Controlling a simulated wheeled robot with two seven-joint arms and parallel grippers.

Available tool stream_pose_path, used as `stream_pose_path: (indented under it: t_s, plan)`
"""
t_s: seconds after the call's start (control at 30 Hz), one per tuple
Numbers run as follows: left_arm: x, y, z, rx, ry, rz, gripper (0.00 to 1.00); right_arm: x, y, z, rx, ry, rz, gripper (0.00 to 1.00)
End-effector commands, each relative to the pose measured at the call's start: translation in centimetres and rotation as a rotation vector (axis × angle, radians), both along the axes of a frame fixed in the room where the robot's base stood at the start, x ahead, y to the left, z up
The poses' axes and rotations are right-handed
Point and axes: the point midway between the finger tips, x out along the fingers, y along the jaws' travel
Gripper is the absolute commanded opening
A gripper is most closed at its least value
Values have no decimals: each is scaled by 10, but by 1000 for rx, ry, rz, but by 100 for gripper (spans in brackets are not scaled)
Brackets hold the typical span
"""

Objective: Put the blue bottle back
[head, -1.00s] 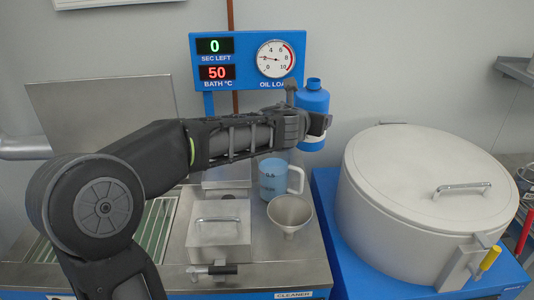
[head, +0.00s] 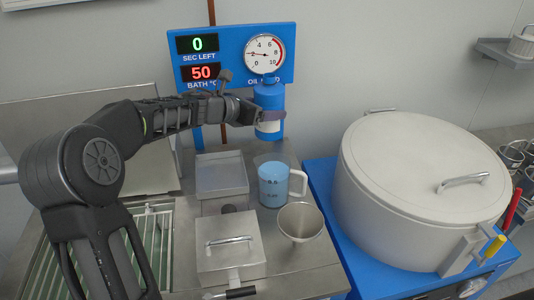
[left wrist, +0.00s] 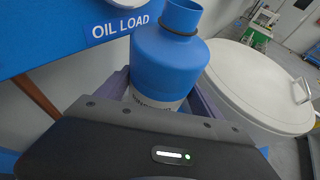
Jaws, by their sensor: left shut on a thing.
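The blue bottle (head: 268,103) has a pale label and is upright in front of the blue display panel, over the back of the steel bench. My left gripper (head: 262,118) is shut on it from the left at the label. In the left wrist view the bottle (left wrist: 170,55) stands between the fingers, its neck open at the top; its lower part is hidden by the gripper body. I cannot tell whether its base touches anything. My right gripper is not in view.
A clear measuring jug (head: 272,190) with blue liquid stands below the bottle. A metal funnel (head: 300,222), a lidded steel box (head: 230,245) and an open steel tank (head: 221,178) are nearby. A large white lidded drum (head: 420,190) stands at right. The panel (head: 225,50) reads 0 and 50.

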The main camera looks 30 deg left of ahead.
Motion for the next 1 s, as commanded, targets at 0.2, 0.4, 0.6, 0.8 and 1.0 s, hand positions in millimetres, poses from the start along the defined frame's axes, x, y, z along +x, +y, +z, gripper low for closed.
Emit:
stream_pose_path:
  t_s: [0.2, 0.4, 0.6, 0.8, 1.0]
  plan:
    - [0, 0, -36, -4, 3, 2, 4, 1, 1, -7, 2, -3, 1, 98]
    - [0, 0, -58, -1, 0, 1, 4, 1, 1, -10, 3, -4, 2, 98]
    - [0, 0, -58, 0, -1, 1, 4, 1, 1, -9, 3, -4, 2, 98]
    - [0, 0, -66, -2, 1, 1, 4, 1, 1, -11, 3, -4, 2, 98]
    - [0, 0, -92, -3, 1, 1, 4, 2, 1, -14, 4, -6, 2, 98]
